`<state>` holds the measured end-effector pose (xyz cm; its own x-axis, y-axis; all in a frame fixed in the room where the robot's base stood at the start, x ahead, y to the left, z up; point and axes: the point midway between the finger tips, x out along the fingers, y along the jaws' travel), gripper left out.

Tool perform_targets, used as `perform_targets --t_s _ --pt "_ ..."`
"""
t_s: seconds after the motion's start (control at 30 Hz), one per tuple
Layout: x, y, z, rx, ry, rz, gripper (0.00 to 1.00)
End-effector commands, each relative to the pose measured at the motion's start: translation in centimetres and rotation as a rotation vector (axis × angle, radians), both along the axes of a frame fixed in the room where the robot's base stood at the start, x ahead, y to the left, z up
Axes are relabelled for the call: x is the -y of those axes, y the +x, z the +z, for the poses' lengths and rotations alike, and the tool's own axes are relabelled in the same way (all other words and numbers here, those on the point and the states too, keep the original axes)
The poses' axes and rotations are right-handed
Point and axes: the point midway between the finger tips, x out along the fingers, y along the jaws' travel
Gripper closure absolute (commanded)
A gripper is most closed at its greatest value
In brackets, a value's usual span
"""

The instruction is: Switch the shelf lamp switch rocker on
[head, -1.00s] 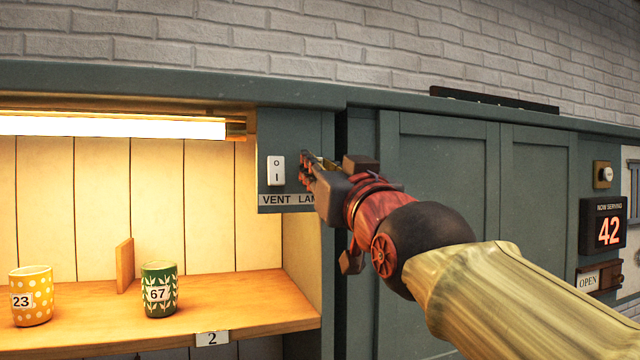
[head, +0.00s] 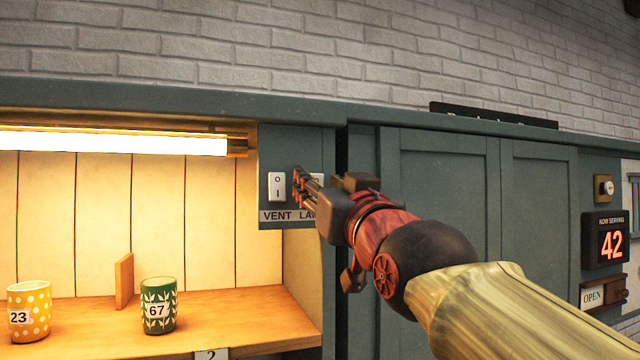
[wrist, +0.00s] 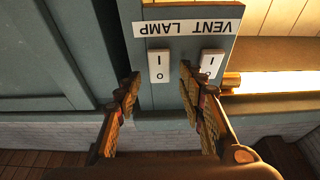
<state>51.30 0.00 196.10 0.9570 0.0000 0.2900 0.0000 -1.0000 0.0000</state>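A grey-green switch panel (head: 295,150) carries two white rockers above a label reading VENT and LAMP. The VENT rocker (head: 277,187) is in plain view. The LAMP rocker (head: 318,181) is mostly hidden behind my gripper (head: 300,186) in the head view. In the wrist view, which shows the panel upside down, the LAMP rocker (wrist: 159,65) lies between my two spread fingers (wrist: 160,80), and the VENT rocker (wrist: 211,62) is partly behind the right finger. My gripper is open and empty. I cannot tell whether a finger touches the panel, or which way the rocker is tipped.
A glowing strip light (head: 110,143) hangs under the cabinet top, left of the panel. On the shelf (head: 235,318) stand a yellow dotted cup (head: 30,300) and a green cup (head: 158,295), with a wooden divider (head: 124,280) between them. Closed green doors (head: 440,200) are on the right.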

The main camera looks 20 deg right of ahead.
Motion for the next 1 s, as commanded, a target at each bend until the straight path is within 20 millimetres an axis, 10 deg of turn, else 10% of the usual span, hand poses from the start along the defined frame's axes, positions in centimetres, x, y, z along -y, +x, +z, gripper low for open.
perform_targets --t_s 0.6,1.0 --pt "0.0 -9.1 -2.7 0.002 0.0 0.0 0.61" --pt "0.0 -11.4 -3.5 0.0 0.0 0.0 0.61"
